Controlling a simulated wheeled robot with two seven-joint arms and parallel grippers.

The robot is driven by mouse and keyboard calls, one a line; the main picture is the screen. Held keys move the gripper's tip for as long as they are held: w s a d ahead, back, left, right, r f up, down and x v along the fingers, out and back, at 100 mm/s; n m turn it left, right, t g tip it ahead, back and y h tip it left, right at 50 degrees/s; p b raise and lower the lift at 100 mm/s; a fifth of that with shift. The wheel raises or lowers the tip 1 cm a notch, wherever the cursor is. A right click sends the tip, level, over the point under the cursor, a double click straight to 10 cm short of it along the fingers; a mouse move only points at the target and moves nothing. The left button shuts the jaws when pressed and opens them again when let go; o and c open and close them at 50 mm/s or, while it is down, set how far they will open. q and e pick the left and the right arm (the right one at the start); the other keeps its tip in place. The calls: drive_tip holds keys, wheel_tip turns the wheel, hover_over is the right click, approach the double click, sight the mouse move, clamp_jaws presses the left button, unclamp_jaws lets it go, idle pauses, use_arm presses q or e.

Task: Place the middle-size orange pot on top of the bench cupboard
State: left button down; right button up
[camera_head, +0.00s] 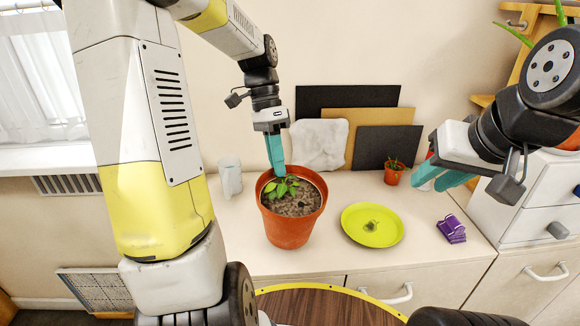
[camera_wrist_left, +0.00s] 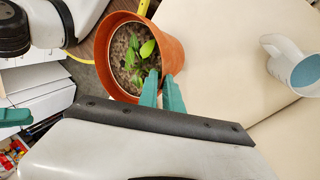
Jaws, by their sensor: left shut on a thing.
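The orange pot (camera_head: 289,232) holds soil and a small green plant. It is upright in the head view, in front of the pale bench cupboard's top (camera_head: 350,186); I cannot tell whether its base touches the top. My left gripper (camera_head: 277,170) is shut on the pot's far rim. The left wrist view shows the pot (camera_wrist_left: 172,50) with the teal fingers (camera_wrist_left: 162,92) at its rim and the bench top (camera_wrist_left: 215,60) beside it. My right gripper (camera_head: 432,184) is open and empty above the right part of the bench.
A lime-green saucer (camera_head: 380,238) lies right of the pot. A smaller orange pot (camera_head: 393,175), a purple item (camera_head: 452,229) and a white cup (camera_head: 230,177) stand around. Dark and tan boards (camera_head: 385,145) lean on the wall. A round wooden table (camera_head: 325,308) is in front.

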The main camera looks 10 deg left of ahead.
use_arm(q)
drive_tip(key=w+a+f, duration=0.1)
drive_tip(key=w+f, duration=0.3)
drive_tip(key=w, duration=0.1)
drive_tip(key=shift+w+a, duration=0.2)
drive_tip(key=shift+a, duration=0.2)
idle(0.4)
drive_tip(key=c, duration=1.6)
unclamp_jaws()
drive_tip(key=shift+o, duration=0.2)
drive_tip(key=v, duration=1.1)
drive_tip(key=s+d+r+n+t+y, duration=0.1)
drive_tip(key=s+d+r+n+t, duration=0.25)
drive_tip(key=s, duration=0.25)
drive_tip(key=s+d+f+n+t, duration=0.1)
drive_tip(key=s+n+t, duration=0.5)
drive_tip(key=s, duration=0.8)
drive_tip(key=shift+s+d+f, duration=0.15)
drive_tip(key=shift+s+d, duration=0.05)
drive_tip(key=shift+d, duration=0.3)
